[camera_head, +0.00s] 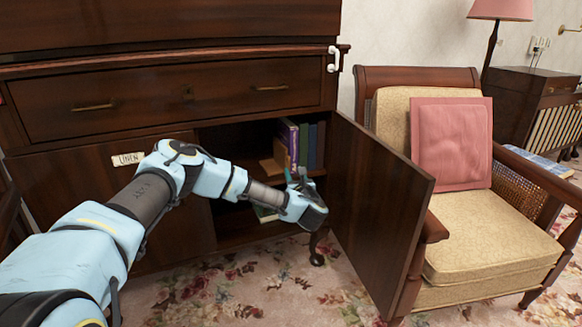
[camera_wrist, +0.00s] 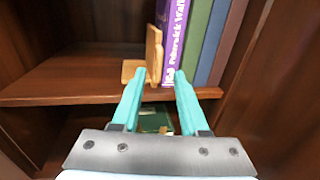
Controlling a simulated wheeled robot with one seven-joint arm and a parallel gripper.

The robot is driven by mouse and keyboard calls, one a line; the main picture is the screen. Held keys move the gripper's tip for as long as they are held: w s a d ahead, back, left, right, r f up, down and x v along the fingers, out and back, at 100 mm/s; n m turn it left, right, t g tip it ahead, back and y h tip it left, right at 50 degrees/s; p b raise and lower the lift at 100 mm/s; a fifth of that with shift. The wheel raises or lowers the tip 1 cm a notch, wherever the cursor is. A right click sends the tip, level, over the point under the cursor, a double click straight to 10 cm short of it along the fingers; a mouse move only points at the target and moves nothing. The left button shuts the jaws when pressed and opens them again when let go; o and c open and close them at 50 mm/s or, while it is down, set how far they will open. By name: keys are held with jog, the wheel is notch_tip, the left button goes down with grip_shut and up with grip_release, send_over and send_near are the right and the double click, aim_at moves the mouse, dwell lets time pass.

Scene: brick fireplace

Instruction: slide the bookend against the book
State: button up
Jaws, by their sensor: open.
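The wooden bookend (camera_wrist: 153,52) stands upright on the cabinet shelf, its flat foot reaching to the left; it also shows in the head view (camera_head: 279,154). The purple book (camera_wrist: 173,42) stands just to its right, with white spine lettering. The two look very close, and I cannot tell whether they touch. My gripper (camera_wrist: 155,72) is open, its teal fingers at the shelf's front edge, in front of the bookend and purple book. Nothing is between the fingers. In the head view my gripper (camera_head: 298,180) is at the cabinet opening, partly hiding the shelf.
Green (camera_wrist: 195,38) and blue (camera_wrist: 212,40) books stand right of the purple one. The shelf (camera_wrist: 60,78) is bare to the left. A green book (camera_wrist: 155,120) lies below. The open cabinet door (camera_head: 375,200) stands to the right, beside an armchair (camera_head: 480,235).

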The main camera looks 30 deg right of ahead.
aim_at(289, 162)
jog(key=x, duration=0.6)
grip_shut()
dwell(0.3)
dwell(1.1)
